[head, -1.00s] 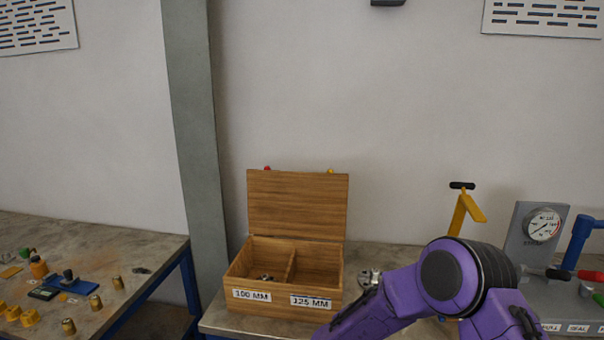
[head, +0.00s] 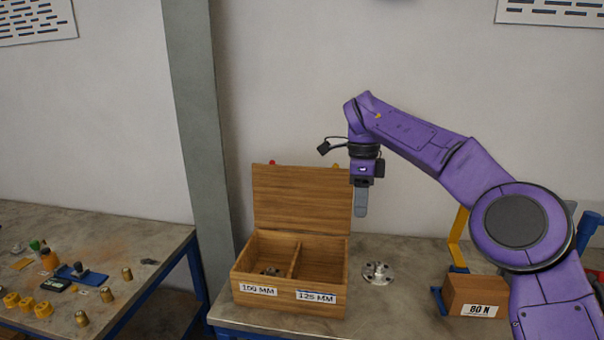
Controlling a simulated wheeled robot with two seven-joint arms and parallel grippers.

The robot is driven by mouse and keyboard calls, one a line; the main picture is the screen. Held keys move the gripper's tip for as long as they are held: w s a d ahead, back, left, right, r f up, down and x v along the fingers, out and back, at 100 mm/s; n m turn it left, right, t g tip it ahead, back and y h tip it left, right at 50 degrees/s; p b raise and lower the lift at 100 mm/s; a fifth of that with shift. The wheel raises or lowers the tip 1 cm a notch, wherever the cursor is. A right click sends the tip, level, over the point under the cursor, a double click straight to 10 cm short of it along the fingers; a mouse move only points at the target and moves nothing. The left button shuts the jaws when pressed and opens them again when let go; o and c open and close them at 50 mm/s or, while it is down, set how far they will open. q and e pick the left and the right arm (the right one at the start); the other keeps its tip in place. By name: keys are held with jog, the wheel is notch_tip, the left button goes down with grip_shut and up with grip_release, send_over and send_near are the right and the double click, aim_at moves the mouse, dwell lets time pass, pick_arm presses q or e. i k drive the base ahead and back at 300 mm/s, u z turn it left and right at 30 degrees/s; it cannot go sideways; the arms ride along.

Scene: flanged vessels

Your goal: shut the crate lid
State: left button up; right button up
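The wooden crate (head: 290,284) stands on the bench with its lid (head: 302,199) upright at the back, open. A divider splits it into two compartments, labelled 100 MM at left and 125 MM at right. A small metal part (head: 270,271) lies in the left compartment; the right one looks empty. My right gripper (head: 361,212) points down just right of the lid, above the bench, and appears apart from it. Its fingers show edge-on, so I cannot tell whether they are open or shut. My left gripper is out of view.
A metal flange (head: 376,272) lies on the bench (head: 390,305) right of the crate. A box labelled 80 N (head: 476,296) and a yellow stand (head: 458,240) are farther right. The left table (head: 120,245) holds several small parts. A grey column (head: 196,150) stands behind the crate's left.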

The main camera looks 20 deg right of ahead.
aim_at(308, 199)
jog(key=i, duration=1.4)
